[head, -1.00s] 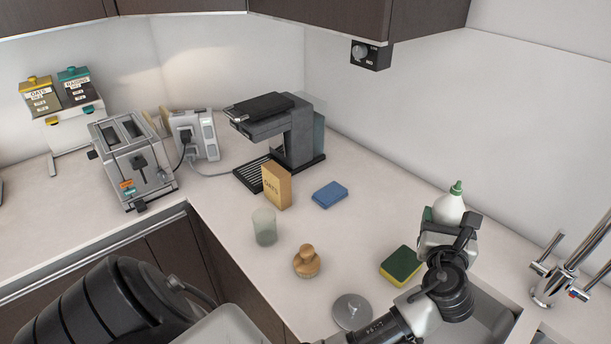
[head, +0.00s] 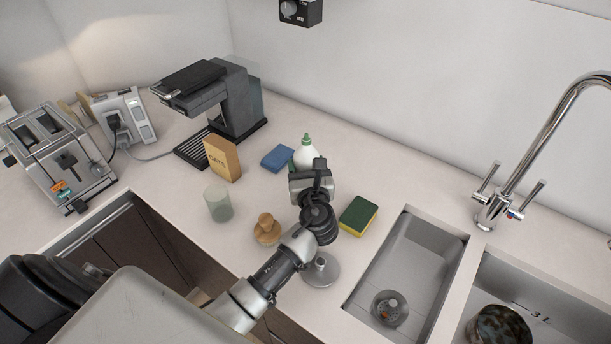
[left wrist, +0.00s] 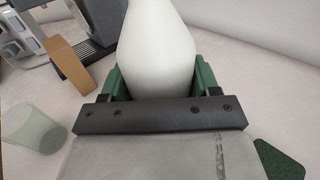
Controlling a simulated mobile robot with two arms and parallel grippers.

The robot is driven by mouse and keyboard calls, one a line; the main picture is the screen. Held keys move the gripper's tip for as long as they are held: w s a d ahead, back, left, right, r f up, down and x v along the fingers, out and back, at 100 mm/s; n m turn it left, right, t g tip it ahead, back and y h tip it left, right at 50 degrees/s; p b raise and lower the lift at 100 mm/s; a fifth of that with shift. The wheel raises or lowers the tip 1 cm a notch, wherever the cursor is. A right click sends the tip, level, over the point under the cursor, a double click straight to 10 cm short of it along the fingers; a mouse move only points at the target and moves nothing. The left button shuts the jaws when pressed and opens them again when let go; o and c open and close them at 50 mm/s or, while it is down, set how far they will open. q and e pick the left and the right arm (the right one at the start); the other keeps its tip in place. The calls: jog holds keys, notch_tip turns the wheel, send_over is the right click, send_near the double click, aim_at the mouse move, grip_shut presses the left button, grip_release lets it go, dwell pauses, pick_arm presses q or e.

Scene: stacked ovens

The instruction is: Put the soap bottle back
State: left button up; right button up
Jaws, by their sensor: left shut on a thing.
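The soap bottle (head: 306,152) is white with a green cap. It stands upright behind my left gripper (head: 303,167) in the head view. In the left wrist view the bottle's white body (left wrist: 158,50) fills the space between the green finger pads, and my left gripper (left wrist: 160,85) is shut on it. The bottle's lower part is hidden by the gripper, so I cannot tell whether it touches the counter. My right gripper is not in view.
A blue sponge (head: 277,158) lies left of the bottle and a green-yellow sponge (head: 358,216) to the right. A wooden brush (head: 267,229), a glass (head: 218,203), an oats box (head: 222,159) and a coffee machine (head: 215,97) stand left. The sink (head: 414,262) opens at right.

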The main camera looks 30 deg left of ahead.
pick_arm(q)
notch_tip(320, 180, down, 3)
jog(key=shift+f, duration=0.5)
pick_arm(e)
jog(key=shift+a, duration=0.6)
pick_arm(q)
jog(key=shift+f, duration=0.1)
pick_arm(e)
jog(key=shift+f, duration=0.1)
pick_arm(q)
jog(key=o, duration=1.1)
jog(key=shift+c, duration=0.2)
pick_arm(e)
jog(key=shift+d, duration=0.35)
pick_arm(q)
jog(key=shift+s+d, duration=0.1)
jog(key=b+v, duration=0.1)
jog(key=v, duration=0.6)
jog(key=shift+s+d+b, duration=0.1)
jog(key=shift+s+b, duration=0.05)
jog(key=shift+b, duration=0.15)
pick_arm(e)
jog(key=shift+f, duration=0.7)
